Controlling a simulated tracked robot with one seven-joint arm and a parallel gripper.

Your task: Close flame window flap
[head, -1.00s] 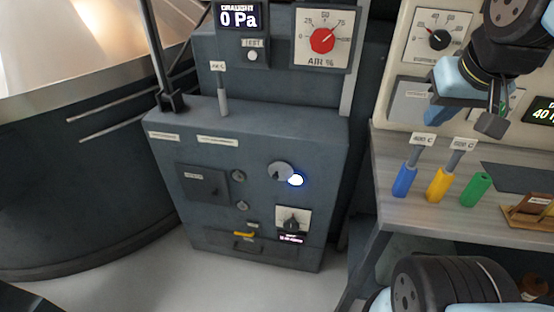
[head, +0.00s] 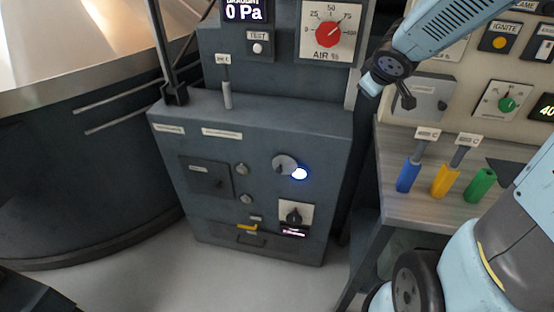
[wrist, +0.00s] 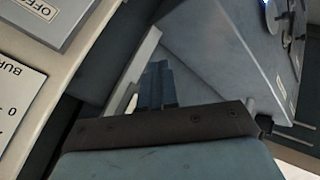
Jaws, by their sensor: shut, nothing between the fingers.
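The flame window flap (head: 283,164) appears to be the round grey disc on the upper right of the cabinet front. It stands to the left of a small window glowing blue-white (head: 300,173), which is uncovered. My gripper (wrist: 158,72) is shut and empty in the wrist view, its two dark fingers together. In the head view my wrist is at the upper right, between the cabinet and the control panel, above and right of the flap and apart from it. The fingertips are hard to make out there.
The dark cabinet (head: 225,222) carries small knobs, a dial (head: 294,215) and a yellow handle (head: 247,227). A lever (head: 227,95) stands on its top ledge. The bench (head: 400,215) at right holds blue, yellow and green handles. The floor and space before the cabinet are clear.

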